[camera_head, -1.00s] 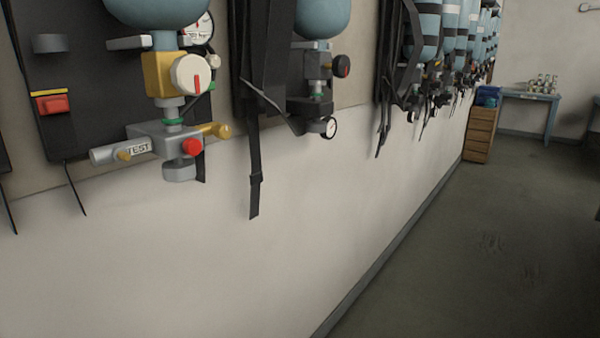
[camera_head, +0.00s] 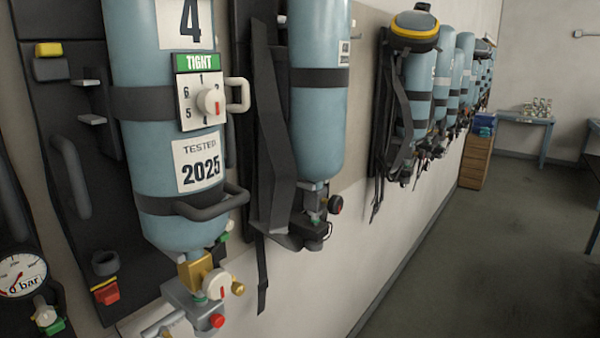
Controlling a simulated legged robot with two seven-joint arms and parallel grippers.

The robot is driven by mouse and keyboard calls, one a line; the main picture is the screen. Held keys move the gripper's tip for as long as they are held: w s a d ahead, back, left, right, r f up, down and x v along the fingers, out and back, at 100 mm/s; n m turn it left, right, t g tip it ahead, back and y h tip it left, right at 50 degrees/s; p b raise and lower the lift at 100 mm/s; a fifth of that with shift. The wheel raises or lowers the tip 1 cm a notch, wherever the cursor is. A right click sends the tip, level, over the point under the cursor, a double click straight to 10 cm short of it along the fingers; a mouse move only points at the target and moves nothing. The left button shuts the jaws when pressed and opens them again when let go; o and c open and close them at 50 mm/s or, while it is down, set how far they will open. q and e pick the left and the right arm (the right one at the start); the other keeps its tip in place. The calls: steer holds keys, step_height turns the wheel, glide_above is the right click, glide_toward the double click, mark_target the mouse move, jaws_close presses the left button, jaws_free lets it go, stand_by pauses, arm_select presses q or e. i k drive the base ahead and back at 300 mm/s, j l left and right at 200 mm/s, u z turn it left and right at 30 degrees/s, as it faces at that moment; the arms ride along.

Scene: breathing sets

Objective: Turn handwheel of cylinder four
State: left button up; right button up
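Cylinder four (camera_head: 165,75) is a light blue tank hanging upright on a black backplate at the left, with a "4" label at its top. Below it is a brass valve block (camera_head: 192,268) with a round white handwheel (camera_head: 217,284) carrying a red mark. On the tank's front is a white numbered dial (camera_head: 187,110) under a green "TIGHT" label (camera_head: 197,63), with a pale knob (camera_head: 212,102) with a red mark. A grey fitting with a red knob (camera_head: 217,321) sits under the valve. Neither gripper is in view.
A second blue cylinder (camera_head: 318,110) with black straps hangs to the right, and several more sets line the wall beyond. A pressure gauge (camera_head: 22,275) reading "0 bar" is at the lower left. A wooden drawer unit (camera_head: 476,160) and blue table (camera_head: 525,119) stand far back. The floor (camera_head: 450,260) is clear.

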mark_target(216, 283)
steer(key=i+l+u, duration=0.15)
steer(key=u, duration=0.2)
steer(key=i+l+u, duration=0.1)
steer(key=u, duration=0.3)
steer(key=l, duration=0.1)
